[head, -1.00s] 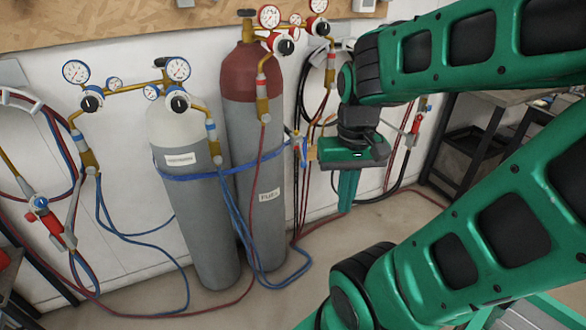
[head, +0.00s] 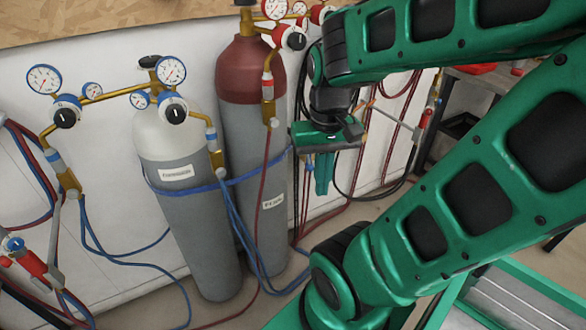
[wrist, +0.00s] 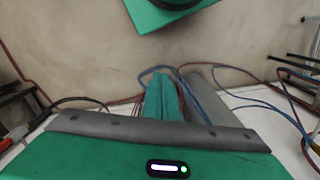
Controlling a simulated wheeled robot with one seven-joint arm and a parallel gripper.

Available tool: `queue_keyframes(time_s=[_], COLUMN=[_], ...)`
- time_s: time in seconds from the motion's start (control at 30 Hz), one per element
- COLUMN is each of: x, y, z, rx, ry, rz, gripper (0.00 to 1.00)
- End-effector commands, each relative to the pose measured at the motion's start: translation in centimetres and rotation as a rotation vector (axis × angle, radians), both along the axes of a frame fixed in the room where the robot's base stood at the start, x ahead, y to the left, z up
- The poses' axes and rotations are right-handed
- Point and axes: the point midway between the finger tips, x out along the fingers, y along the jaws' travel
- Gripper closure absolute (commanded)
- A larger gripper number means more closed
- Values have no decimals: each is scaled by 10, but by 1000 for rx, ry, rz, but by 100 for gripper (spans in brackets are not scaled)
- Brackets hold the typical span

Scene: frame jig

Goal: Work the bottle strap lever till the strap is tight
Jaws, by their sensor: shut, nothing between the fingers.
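The blue strap (head: 188,190) runs across the fronts of two upright gas bottles, one with a white shoulder (head: 168,130) and one with a dark red shoulder (head: 250,70). The strap's right end passes behind my gripper's body. I cannot make out the strap lever in any view. My gripper (head: 321,190) is just right of the red-shouldered bottle, pointing down, shut and empty. In the wrist view its green fingers (wrist: 160,82) lie together, with a grey cylinder, likely a bottle, close to their right.
Gauges and regulators (head: 172,70) stand above the bottles. Blue hoses (head: 240,235) and red hoses hang in front of them and trail on the floor. More hoses hang on the wall behind my gripper. A dark workbench (head: 480,85) stands at the right.

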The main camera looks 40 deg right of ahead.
Motion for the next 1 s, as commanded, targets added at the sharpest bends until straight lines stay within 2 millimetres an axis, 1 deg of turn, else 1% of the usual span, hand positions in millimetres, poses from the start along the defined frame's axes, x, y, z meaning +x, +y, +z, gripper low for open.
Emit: queue_keyframes(time_s=[0.23,0.27,0.3,0.33,0.47,0.57,0.77,1.0], x=[0,-3,-10,-10,1,15,45,76], y=[0,0,0,-1,-7,-16,-38,-64], z=[0,1,4,3,-7,-20,-56,-99], rx=[0,-1,-1,-3,-22,-53,-158,-324], ry=[0,-1,-10,-8,24,66,159,261], rz=[0,0,1,0,1,3,16,65], gripper=[100,100,100,100,100,100,100,100])
